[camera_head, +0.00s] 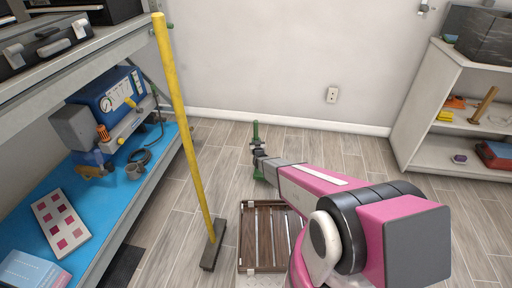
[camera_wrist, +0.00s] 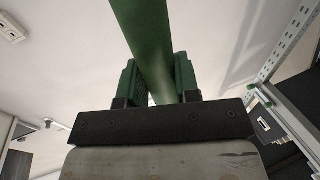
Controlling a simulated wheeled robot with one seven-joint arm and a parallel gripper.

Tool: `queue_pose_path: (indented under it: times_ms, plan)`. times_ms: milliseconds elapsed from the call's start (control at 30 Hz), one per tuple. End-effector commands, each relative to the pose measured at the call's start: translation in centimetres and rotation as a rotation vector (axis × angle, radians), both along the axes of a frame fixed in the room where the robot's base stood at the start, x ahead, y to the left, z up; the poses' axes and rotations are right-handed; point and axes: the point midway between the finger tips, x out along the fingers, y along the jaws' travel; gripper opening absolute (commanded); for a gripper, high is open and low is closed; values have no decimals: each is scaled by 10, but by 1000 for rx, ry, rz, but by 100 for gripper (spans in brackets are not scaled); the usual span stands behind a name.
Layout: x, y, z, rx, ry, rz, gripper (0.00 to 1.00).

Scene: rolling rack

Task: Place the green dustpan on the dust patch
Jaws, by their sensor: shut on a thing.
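The green dustpan (camera_head: 256,132) shows as a narrow upright green shape in the middle of the head view, in front of the back wall. My gripper (camera_head: 259,154) is shut on its handle. In the wrist view, the green handle (camera_wrist: 150,40) runs up between the two fingers of my gripper (camera_wrist: 157,82). The lower part of the dustpan is partly hidden by my gripper. I cannot make out a dust patch in either view.
A yellow broom (camera_head: 184,120) stands tilted left of my arm. A wooden crate (camera_head: 247,238) lies on the floor below my arm. A rack with a blue shelf (camera_head: 35,220) fills the left, and a white shelf unit (camera_head: 425,130) stands right. Floor near the wall is clear.

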Motion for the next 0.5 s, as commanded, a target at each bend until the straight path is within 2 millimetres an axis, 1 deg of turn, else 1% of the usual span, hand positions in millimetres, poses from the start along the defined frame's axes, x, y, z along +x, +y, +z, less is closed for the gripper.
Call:
queue_pose_path:
  times_ms: [300, 500]
  plan:
    - [1, 0, -36, 0, -1, 0, 0]
    - [0, 0, -38, -1, -2, 0, 0]
